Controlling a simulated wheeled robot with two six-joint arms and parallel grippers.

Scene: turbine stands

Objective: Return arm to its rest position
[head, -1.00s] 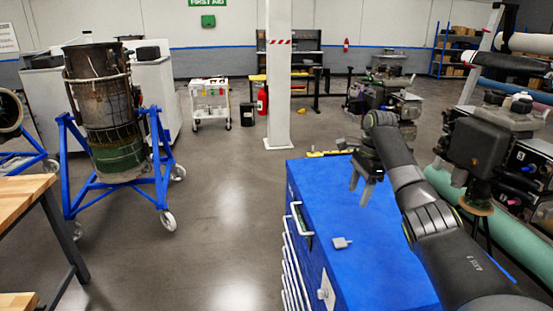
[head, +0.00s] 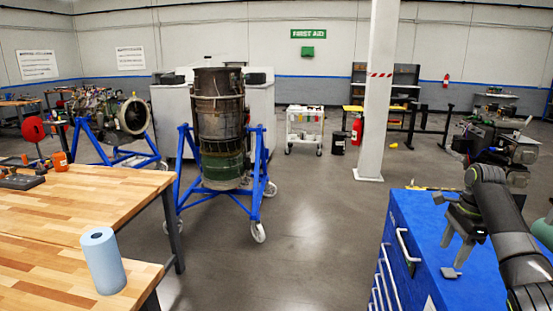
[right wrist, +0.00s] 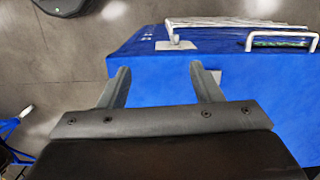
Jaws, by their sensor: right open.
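My right arm (head: 500,215) enters the head view from the right and reaches over the blue cabinet (head: 418,225). Its gripper (head: 452,252) points down above the cabinet top, with its two fingers apart and nothing between them. In the right wrist view the open gripper (right wrist: 160,80) shows two spread fingers, with the blue cabinet top (right wrist: 270,95) beyond them. A small grey piece (head: 451,273) lies on the cabinet top just below the fingertips in the head view. My left arm and gripper are not in view.
A wooden workbench (head: 60,240) with a blue paper roll (head: 103,262) stands at the left. A turbine section (head: 220,130) sits on a blue wheeled stand (head: 258,160). A white pillar (head: 378,90) rises behind the cabinet. The floor (head: 310,230) between stand and cabinet is clear.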

